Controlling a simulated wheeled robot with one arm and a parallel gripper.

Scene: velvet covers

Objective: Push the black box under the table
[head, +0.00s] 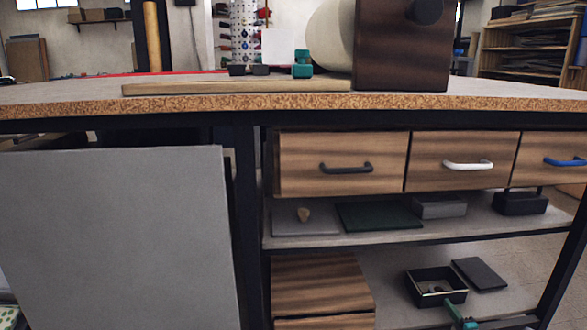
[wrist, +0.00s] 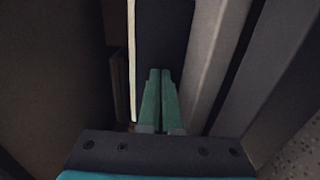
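An open black box (head: 437,298) with a pale inner rim and small items inside sits on the low shelf under the table (head: 300,101). My gripper (head: 450,304) shows in the head view as green fingers at the box's near side; I cannot tell whether they touch it. In the wrist view my gripper (wrist: 159,72) has its two green fingers together, with nothing seen between them. A dark surface with a pale edge lies ahead of the fingertips there, probably the box (wrist: 163,30).
A flat dark panel (head: 480,274) lies right of the box. A wooden drawer unit (head: 322,285) stands to its left. A middle shelf (head: 345,240) and drawers (head: 343,164) are above. A black table leg (head: 562,255) stands at the right.

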